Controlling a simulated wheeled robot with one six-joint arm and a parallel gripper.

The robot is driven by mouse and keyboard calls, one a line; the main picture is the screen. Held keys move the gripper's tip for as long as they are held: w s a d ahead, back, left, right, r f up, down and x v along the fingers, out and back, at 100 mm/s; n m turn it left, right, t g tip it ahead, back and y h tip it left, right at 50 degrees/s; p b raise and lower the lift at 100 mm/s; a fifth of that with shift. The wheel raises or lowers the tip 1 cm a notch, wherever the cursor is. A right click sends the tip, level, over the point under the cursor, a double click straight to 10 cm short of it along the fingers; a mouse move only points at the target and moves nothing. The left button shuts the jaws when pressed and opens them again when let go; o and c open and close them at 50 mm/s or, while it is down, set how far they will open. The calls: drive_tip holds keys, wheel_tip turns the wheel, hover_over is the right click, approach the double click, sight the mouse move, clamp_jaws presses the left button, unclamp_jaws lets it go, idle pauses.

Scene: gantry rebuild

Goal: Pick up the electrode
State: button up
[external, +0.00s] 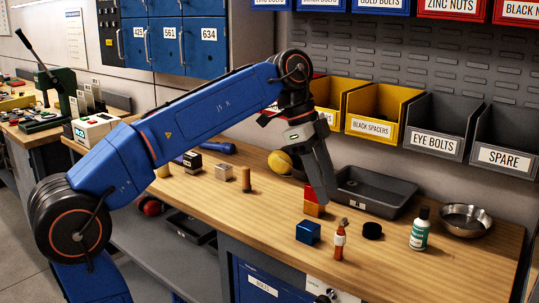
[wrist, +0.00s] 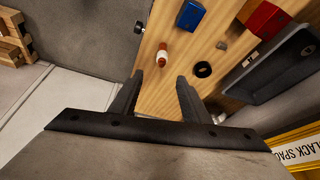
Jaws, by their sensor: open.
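No object is clearly marked as the electrode, and I cannot tell which one it is. Candidates are a small grey piece (external: 345,221), also in the wrist view (wrist: 222,45), and a copper-brown upright pin (external: 246,179) farther left on the bench. A red bottle with a white band (external: 340,243) stands just in front of the grey piece; the wrist view shows it (wrist: 162,53) beyond my fingertips. My gripper (external: 322,196) points down above the bench by an orange-red block (external: 313,207). In the wrist view its fingers (wrist: 160,78) are apart with nothing between them.
A blue block (external: 308,233), a black ring (external: 372,230), a green-white bottle (external: 420,230) and a metal bowl (external: 466,219) stand on the bench. A dark tray (external: 390,208) lies behind. Yellow and grey bins (external: 438,142) line the back. The front right of the bench is bare.

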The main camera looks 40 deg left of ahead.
sight(341, 227)
drive_tip(key=x, duration=1.1)
drive_tip(key=shift+w+f, duration=0.15)
drive_tip(key=shift+f, duration=0.25)
clamp_jaws()
drive_tip(key=shift+r, duration=0.15)
